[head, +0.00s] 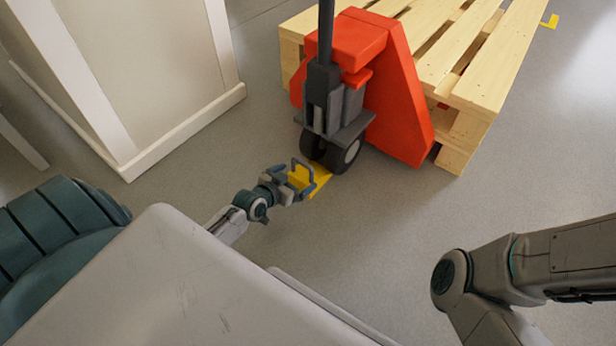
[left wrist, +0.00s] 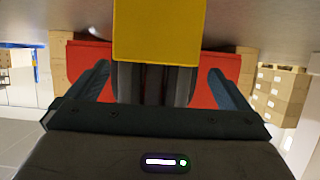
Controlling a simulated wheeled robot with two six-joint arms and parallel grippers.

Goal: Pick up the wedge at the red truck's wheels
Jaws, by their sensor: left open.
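The yellow wedge (head: 321,179) lies on the floor against the dark wheels (head: 345,155) of the red truck (head: 400,105). My left gripper (head: 303,172) is open at the wedge's near end, low over the floor. In the left wrist view the wedge (left wrist: 160,32) sits centred between the two open fingertips (left wrist: 158,70), with a gap on each side. The truck's wheels and red body show behind it there. The gripper partly hides the wedge in the head view. My right arm shows at the lower right, but its gripper is out of view.
A wooden pallet (head: 475,85) is on the truck's forks at the upper right. A white wall corner with a baseboard (head: 185,133) stands at the left. The grey floor right of the wedge is clear. Stacked boxes (left wrist: 282,95) show in the left wrist view.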

